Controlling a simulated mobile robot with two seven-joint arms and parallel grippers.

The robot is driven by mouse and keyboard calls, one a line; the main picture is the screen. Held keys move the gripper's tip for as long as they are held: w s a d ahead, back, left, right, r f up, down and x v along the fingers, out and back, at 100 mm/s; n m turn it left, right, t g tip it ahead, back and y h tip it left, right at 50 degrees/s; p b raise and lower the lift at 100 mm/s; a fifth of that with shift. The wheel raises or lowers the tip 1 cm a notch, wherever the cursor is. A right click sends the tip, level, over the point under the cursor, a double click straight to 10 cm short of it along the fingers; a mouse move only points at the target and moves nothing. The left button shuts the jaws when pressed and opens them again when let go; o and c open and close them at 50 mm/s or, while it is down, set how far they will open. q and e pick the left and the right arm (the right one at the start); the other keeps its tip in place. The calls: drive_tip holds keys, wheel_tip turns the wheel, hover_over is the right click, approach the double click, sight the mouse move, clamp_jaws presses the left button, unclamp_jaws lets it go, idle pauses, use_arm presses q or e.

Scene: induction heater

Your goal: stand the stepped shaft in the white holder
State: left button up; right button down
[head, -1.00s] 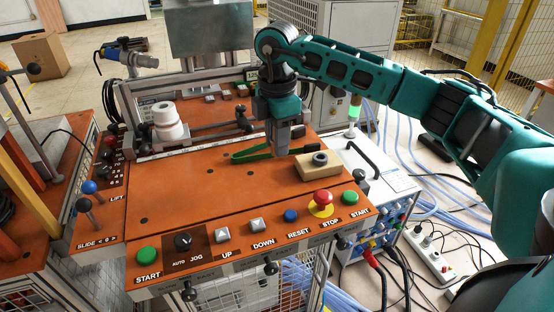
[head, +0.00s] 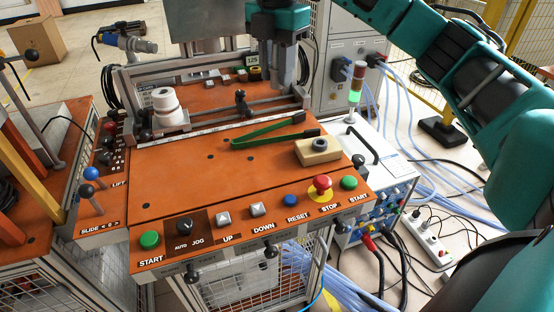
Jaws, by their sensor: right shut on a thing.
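My right gripper (head: 290,82) hangs down at the top centre, over the back right of the orange bench. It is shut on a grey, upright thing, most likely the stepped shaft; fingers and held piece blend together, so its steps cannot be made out. The white holder (head: 168,104), a stepped white round piece, stands on the slide at the back left of the bench, well to the left of the gripper. My left gripper is not in view.
Green tongs (head: 262,136) lie on the orange bench top (head: 190,165). A tan block (head: 318,157) with a dark ring is at the right. Slide rails (head: 220,119) cross behind. Buttons, including a red stop knob (head: 321,183), line the front. The middle left is clear.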

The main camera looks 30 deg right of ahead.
wheel_tip(320, 180, down, 20)
drive_tip(key=shift+b, duration=0.6)
drive_tip(key=shift+f, duration=0.1)
drive_tip(key=c, duration=0.8)
unclamp_jaws()
drive_tip(key=shift+r, duration=0.4)
wheel_tip(320, 180, up, 12)
drive_tip(key=shift+f, duration=0.25)
